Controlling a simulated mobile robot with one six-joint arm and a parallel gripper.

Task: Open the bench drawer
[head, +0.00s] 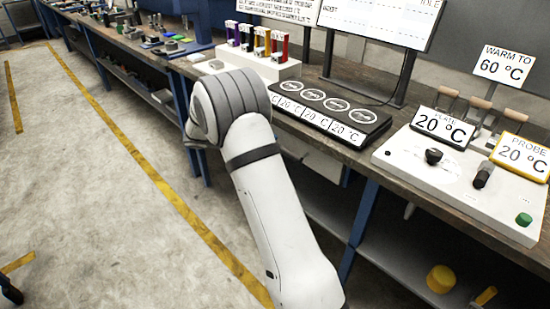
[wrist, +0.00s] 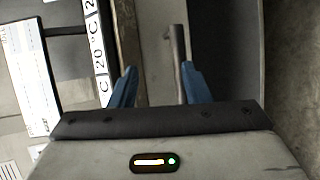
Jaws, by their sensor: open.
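In the wrist view, my gripper (wrist: 158,69) is open, with its two blue fingers apart. A grey bar handle (wrist: 177,48) stands in front of a light grey panel (wrist: 153,45), which looks like the bench drawer's front. The handle lies between the finger lines, close to the right finger; I cannot tell whether they touch. In the head view, a pale panel under the bench (head: 326,165), probably the drawer, shows just right of my arm. My arm hides most of it, and my gripper is hidden there. I cannot tell whether the drawer is fully closed.
The bench top (head: 360,157) carries a black four-disc block (head: 330,112), a white control panel (head: 455,185) and a rack of coloured holders (head: 262,45). Blue legs (head: 358,228) and a lower shelf are below.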

